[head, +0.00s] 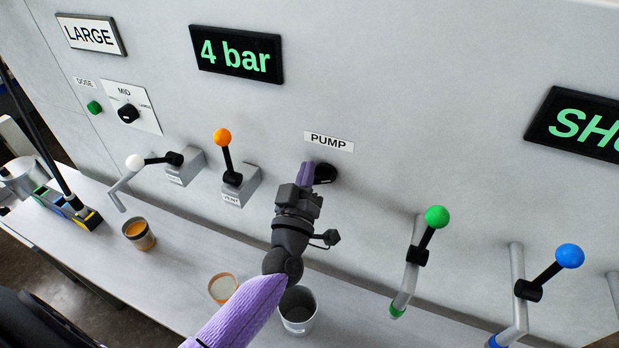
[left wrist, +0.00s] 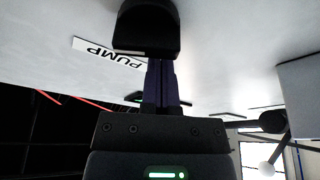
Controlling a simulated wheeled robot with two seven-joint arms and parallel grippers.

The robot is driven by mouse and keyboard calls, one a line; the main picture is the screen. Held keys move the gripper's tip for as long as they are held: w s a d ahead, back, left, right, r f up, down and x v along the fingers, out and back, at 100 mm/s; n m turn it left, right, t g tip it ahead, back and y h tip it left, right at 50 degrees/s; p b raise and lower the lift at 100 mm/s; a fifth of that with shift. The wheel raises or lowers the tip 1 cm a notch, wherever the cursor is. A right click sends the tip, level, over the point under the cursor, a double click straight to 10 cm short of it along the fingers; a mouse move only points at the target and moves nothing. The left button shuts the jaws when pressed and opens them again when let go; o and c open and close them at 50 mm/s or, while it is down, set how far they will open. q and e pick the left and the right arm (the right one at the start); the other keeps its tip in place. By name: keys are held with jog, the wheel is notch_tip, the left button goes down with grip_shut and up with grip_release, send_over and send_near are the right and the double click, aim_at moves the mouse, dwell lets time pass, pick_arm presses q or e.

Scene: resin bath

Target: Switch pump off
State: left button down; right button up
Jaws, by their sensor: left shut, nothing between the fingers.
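The black pump knob (head: 325,173) sits on the grey wall panel, just below the white PUMP label (head: 329,141). My left gripper (head: 306,174) is shut and empty, with its purple fingers right beside the knob on its left, partly covering it. In the left wrist view the dark knob (left wrist: 147,28) is straight ahead of the closed fingers (left wrist: 160,75), and the PUMP label (left wrist: 108,53) appears upside down. The fingertips overlap the knob's edge in that view; I cannot tell if they touch it. My right gripper is not in view.
Left of the knob is an orange-ball lever (head: 222,138); to the right are green-ball (head: 437,217) and blue-ball (head: 569,256) levers. A grey cup (head: 298,312) stands below my left arm. A display (head: 236,54) above reads 4 bar.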

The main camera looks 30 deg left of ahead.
pick_arm(q)
jog(key=shift+d+f, duration=0.35)
jog(key=shift+f, duration=0.2)
jog(key=shift+f+n+g+y+p, duration=0.2)
jog(key=shift+n+g+y+p, duration=0.3)
jog(key=shift+n, duration=1.2)
jog(key=n, duration=0.3)
jog(key=f+n+g+y+p, duration=0.1)
jog(key=n, duration=0.2)
jog(key=shift+f, duration=0.2)
dwell(1.1)
dwell(0.3)
